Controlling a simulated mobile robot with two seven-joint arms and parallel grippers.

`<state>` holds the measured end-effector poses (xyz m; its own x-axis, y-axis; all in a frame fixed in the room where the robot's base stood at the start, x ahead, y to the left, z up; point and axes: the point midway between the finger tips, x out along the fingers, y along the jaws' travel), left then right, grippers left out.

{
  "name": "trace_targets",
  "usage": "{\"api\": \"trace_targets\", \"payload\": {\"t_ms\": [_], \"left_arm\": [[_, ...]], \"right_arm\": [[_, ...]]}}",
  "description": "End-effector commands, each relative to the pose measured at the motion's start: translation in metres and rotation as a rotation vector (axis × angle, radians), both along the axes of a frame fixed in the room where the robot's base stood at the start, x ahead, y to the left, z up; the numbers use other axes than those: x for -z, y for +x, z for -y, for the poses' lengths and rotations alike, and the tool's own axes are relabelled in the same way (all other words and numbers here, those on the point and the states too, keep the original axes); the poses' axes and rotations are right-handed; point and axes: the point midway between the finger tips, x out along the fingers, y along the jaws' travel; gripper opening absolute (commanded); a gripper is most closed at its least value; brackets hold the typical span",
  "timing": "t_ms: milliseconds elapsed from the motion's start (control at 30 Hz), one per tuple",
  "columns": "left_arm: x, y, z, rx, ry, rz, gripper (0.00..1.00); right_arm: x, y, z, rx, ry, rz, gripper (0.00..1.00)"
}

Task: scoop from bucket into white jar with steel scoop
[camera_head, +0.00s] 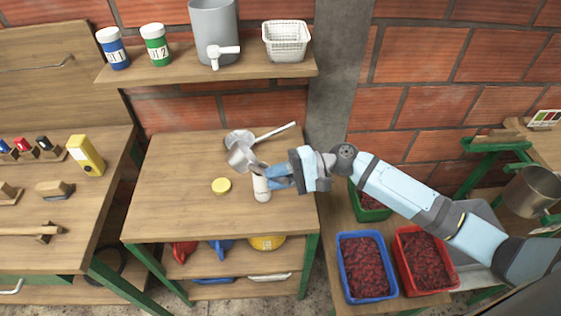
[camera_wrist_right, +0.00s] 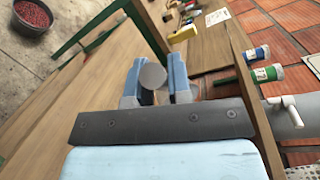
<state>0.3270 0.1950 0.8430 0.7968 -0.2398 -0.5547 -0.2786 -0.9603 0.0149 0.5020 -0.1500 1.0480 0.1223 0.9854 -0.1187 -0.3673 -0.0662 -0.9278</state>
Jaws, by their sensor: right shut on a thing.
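My right gripper (camera_head: 280,178) is shut on the steel scoop (camera_head: 243,157), its fingers around the handle end. The scoop's cup is tilted, up and left of the fingers, above the table. In the right wrist view a grey round end (camera_wrist_right: 152,76), seemingly of the scoop, shows between the fingers (camera_wrist_right: 158,85). The white jar (camera_head: 262,190) stands upright on the table, just below the scoop and beside the fingertips; its top is partly hidden. A dark bucket of red cherries (camera_wrist_right: 33,14) is on the floor in the wrist view. My left gripper is not in view.
A long-handled ladle (camera_head: 272,132) lies behind the scoop. Blue (camera_head: 366,292) and red (camera_head: 452,272) cherry crates are at lower right. The table's left part is clear.

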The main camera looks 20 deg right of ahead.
Motion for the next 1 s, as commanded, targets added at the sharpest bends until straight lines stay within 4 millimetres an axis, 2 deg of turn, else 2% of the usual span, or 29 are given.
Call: {"api": "trace_targets", "payload": {"t_ms": [33,233,500,567,767,1000], "left_arm": [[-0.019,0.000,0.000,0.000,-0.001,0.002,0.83],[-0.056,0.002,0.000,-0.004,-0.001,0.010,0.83],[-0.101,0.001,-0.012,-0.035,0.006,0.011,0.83],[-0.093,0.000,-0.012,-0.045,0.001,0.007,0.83],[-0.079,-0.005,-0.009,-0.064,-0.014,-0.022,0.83],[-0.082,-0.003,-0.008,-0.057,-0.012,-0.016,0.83]], "right_arm": [[-0.011,0.000,-0.002,0.000,-0.025,0.003,0.00],[-0.015,-0.001,-0.010,0.000,-0.140,0.013,0.00],[-0.017,-0.001,-0.020,0.000,-0.308,0.029,0.00],[-0.009,-0.001,-0.024,-0.005,-0.364,0.041,0.00],[-0.007,-0.002,-0.036,-0.002,-0.555,0.058,0.00],[0.004,-0.004,-0.048,-0.003,-0.793,0.077,0.00]]}}
